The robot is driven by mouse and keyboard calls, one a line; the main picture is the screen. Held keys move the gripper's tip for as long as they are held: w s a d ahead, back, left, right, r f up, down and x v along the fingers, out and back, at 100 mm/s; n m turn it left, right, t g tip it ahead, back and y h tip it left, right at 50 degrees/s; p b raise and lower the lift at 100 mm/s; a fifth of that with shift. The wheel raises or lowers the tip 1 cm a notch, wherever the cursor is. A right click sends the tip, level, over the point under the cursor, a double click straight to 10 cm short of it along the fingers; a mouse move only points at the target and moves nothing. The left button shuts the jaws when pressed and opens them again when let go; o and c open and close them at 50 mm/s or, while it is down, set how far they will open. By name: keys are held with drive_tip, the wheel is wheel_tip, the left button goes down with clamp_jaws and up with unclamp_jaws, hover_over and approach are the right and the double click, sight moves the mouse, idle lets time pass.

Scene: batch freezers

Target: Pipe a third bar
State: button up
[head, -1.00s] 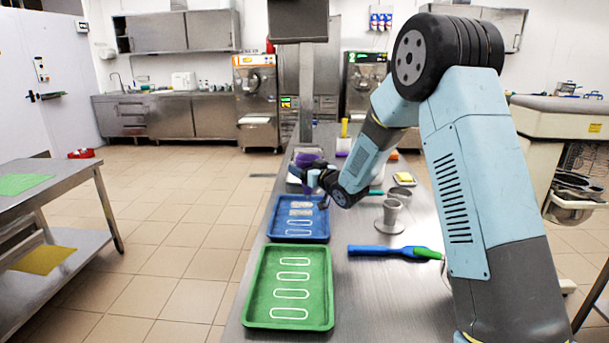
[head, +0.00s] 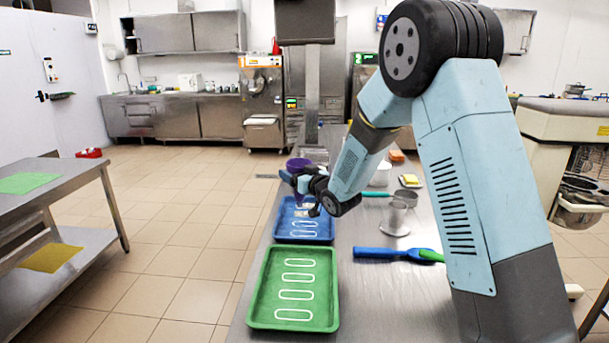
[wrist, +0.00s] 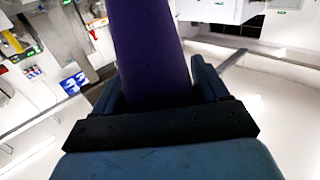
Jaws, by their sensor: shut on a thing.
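My gripper (head: 290,178) is shut on a purple piping bag (head: 298,164), held roughly upright with its narrow end down over the far part of the blue tray (head: 328,236). In the wrist view the purple bag (wrist: 152,55) stands between the two fingers. The blue tray has pale bars (head: 307,213) in its far half, partly hidden by my gripper and the bag. Empty white outlines (head: 303,234) show in its near half. I cannot tell whether the bag's tip touches the tray.
A green tray (head: 333,325) with several empty white outlines lies nearer on the steel table. The table's left edge runs close beside both trays.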

drive_tip(key=shift+s+a, duration=0.3)
drive_tip(key=shift+s, duration=0.15)
drive_tip(key=shift+f, duration=1.7)
drive_tip(key=o, duration=0.5)
drive_tip(key=c, duration=0.5)
drive_tip(key=shift+f, duration=0.2)
drive_tip(key=shift+f, duration=0.55)
drive_tip(key=shift+d, duration=0.2)
